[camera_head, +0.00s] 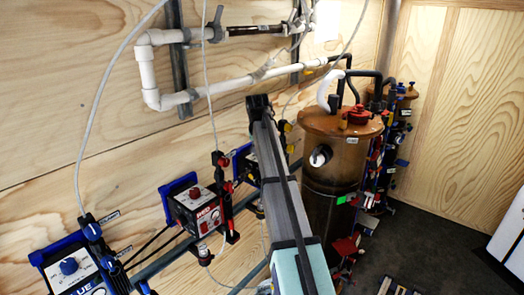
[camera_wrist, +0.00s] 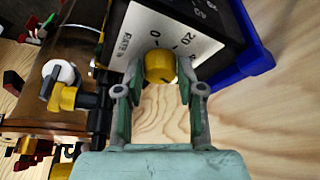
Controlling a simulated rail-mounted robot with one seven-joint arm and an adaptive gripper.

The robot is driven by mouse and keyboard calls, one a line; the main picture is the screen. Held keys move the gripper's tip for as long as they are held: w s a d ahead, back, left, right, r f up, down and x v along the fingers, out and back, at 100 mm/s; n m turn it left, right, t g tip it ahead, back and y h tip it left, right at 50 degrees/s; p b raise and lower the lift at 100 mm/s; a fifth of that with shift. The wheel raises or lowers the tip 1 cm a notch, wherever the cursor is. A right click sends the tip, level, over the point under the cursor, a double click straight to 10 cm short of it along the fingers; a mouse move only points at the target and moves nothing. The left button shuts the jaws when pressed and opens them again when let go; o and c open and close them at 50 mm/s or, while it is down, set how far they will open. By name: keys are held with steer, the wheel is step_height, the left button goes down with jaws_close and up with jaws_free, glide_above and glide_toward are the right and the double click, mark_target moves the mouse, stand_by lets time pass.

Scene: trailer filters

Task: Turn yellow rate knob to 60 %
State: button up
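The yellow rate knob (camera_wrist: 160,66) sits on a white dial plate (camera_wrist: 172,22) marked RATE, with a 0 and a 20 legible. The plate is on a dark pump box (camera_wrist: 232,25). My gripper (camera_wrist: 160,76) reaches up to the knob in the wrist view, with one finger on each side of it. The fingers are apart and small gaps seem to show beside the knob; contact is not clear. Which value the knob points at cannot be told. In the head view my arm hides the yellow knob and my gripper's fingertips.
A blue bracket (camera_wrist: 245,65) borders the pump box. A yellow-and-black valve fitting (camera_wrist: 68,95) stands left of my gripper. In the head view, a red pump (camera_head: 198,208) and blue pump (camera_head: 75,272) are left of my arm, and a brown tank (camera_head: 335,160) is right.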

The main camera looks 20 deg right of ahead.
steer(key=shift+o, duration=0.6)
steer(key=v, duration=1.2)
steer(key=shift+d, duration=0.1)
